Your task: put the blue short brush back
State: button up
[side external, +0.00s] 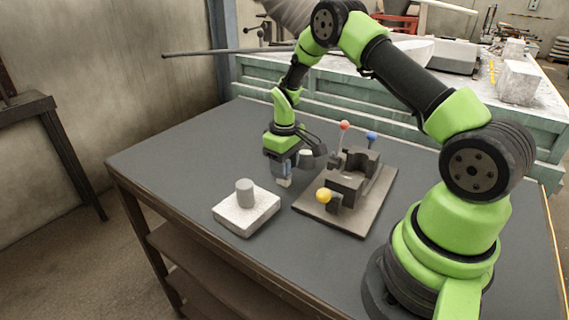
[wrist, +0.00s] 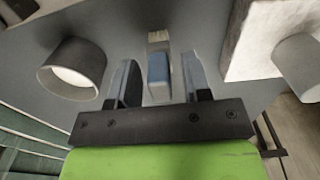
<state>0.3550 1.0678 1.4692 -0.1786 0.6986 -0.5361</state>
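The blue short brush (wrist: 158,70) has a blue body and a pale beige end. In the wrist view it sits between the two fingers of my gripper (wrist: 158,72), with a visible gap on each side. In the side view my gripper (side external: 284,166) is low over the table, left of the brown board, and the brush's pale end (side external: 284,183) shows just below it. The gripper looks open around the brush. I cannot tell whether the brush touches the table.
A grey open cup (wrist: 72,72) stands beside the gripper. A white block (side external: 246,215) with a grey cylinder (side external: 245,192) on top is front left. A brown board (side external: 359,220) holds dark fixtures and red (side external: 344,125), blue (side external: 371,136) and yellow (side external: 323,195) balls. The table's left is clear.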

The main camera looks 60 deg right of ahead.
jog(key=shift+r, duration=0.1)
notch_tip(320, 180, up, 12)
jog(key=s+a+r+m+t, duration=0.1)
jog(key=s+a+r+t, duration=0.1)
jog(key=s+a+r, duration=0.3)
jog(key=s+a+r+m+t, duration=0.1)
jog(key=a+r, duration=0.2)
jog(key=r, duration=0.5)
jog(key=s+a+r+m+t+y, duration=0.1)
jog(key=s+a+t, duration=0.1)
jog(key=s+a, duration=0.2)
jog(key=s+a+r+m+t+y, duration=0.1)
jog(key=s+a+t, duration=0.1)
jog(key=s, duration=0.8)
jog(key=shift+s+a+r, duration=0.25)
jog(key=shift+s+a, duration=0.1)
jog(key=shift+a, duration=0.5)
